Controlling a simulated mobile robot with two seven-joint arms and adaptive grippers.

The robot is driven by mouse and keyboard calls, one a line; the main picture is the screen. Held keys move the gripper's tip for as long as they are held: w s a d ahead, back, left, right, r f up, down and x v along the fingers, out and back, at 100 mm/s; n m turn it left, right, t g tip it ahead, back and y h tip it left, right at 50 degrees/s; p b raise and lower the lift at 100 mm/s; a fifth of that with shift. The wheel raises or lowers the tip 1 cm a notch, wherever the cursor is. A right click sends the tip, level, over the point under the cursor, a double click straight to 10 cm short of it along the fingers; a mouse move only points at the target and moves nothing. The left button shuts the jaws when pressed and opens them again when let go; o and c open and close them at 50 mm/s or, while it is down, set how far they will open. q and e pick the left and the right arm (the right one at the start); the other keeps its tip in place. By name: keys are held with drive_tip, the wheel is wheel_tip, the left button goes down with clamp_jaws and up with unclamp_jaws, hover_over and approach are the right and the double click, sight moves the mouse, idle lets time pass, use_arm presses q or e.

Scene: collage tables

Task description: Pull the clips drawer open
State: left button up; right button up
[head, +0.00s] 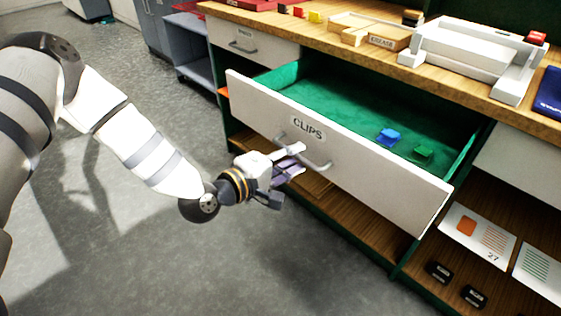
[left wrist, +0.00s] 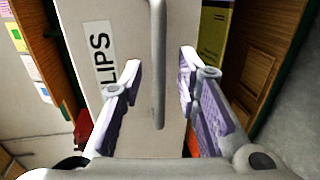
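The clips drawer (head: 370,165) is pulled well out of the bench, its white front labelled CLIPS. Its green-lined inside holds a blue clip (head: 389,137) and a green clip (head: 423,154). The grey bar handle (head: 319,166) is on the front below the label. My left gripper (head: 291,161) is at the handle. In the left wrist view the handle (left wrist: 157,70) runs between the two spread fingers (left wrist: 159,80), with a gap visible on each side. The gripper looks open. My right gripper is in neither view.
The wooden benchtop (head: 365,58) above carries a tray, a white machine (head: 460,52) and small coloured blocks. A closed drawer (head: 250,42) is at the left. An open shelf below holds cards (head: 478,236) and black items. Floor (head: 290,265) before the drawer is clear.

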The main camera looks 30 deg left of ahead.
use_arm(q)
drive_tip(key=v, duration=1)
drive_tip(key=shift+s, duration=0.15)
drive_tip(key=s+d+f+m+g+y+p, duration=0.1)
drive_tip(key=s+d+f+m+g, duration=0.3)
drive_tip(key=s+f, duration=0.4)
drive_tip(key=s+d+f+m+g+p, duration=0.1)
drive_tip(key=s+f+m+g, duration=0.2)
drive_tip(key=s+f+g, duration=0.5)
drive_tip(key=s+a+f+m+g+y, duration=0.1)
drive_tip(key=s+a+m+g+y, duration=0.1)
drive_tip(key=s, duration=0.7)
drive_tip(key=s+a+f+m+g+y, duration=0.1)
drive_tip(key=s+a+m+g+y, duration=0.1)
drive_tip(key=s, duration=0.8)
drive_tip(key=m+g, duration=0.1)
drive_tip(key=m, duration=0.1)
drive_tip(key=shift+s+a+m+p, duration=0.15)
drive_tip(key=shift+a+m+p, duration=0.15)
drive_tip(key=shift+p, duration=0.1)
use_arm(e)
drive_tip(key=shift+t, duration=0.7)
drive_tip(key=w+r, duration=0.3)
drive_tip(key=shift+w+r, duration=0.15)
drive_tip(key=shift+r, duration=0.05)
